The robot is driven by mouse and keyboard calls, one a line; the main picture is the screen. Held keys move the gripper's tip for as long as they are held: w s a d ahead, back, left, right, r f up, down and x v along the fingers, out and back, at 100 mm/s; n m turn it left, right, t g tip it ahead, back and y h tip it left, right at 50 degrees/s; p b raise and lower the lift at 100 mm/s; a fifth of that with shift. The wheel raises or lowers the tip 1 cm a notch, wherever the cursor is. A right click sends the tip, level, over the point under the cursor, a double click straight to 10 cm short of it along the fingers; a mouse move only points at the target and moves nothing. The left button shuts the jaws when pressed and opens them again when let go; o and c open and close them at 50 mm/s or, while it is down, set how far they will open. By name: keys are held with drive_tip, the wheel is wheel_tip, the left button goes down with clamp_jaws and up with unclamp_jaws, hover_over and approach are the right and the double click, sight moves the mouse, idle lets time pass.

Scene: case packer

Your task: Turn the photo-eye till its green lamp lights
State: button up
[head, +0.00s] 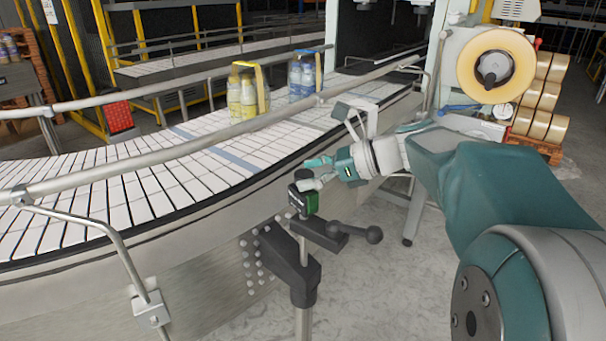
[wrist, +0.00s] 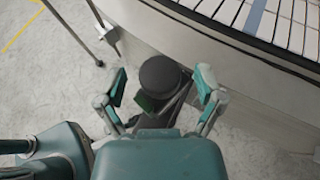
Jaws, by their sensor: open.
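The photo-eye (head: 303,200) is a small dark head with a green side, on top of a thin post beside the conveyor. No lit lamp can be made out on it. My gripper (head: 318,173) is right above and beside the photo-eye in the head view. In the wrist view the photo-eye's round black top (wrist: 161,77) lies between the two spread fingers of my gripper (wrist: 162,88), with a gap on each side. The gripper is open and holds nothing. The lower part of the photo-eye is partly hidden by my gripper in the wrist view.
A black clamp bracket with a ball-ended handle (head: 372,234) sticks out to the right below the photo-eye. The conveyor (head: 130,190) with its guide rail runs behind. Bottle packs (head: 246,92) and (head: 303,75) stand on it.

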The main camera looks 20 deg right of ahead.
drive_tip(key=shift+w+a+f, duration=0.2)
drive_tip(key=shift+a, duration=0.3)
drive_tip(key=shift+d, duration=0.1)
drive_tip(key=shift+c, duration=0.5)
drive_tip(key=shift+d, duration=0.1)
drive_tip(key=c, duration=1)
drive_tip(key=shift+c, duration=0.2)
drive_tip(key=shift+n+g+y, duration=0.7)
drive_tip(key=shift+n+g, duration=1)
drive_tip(key=shift+g, duration=0.1)
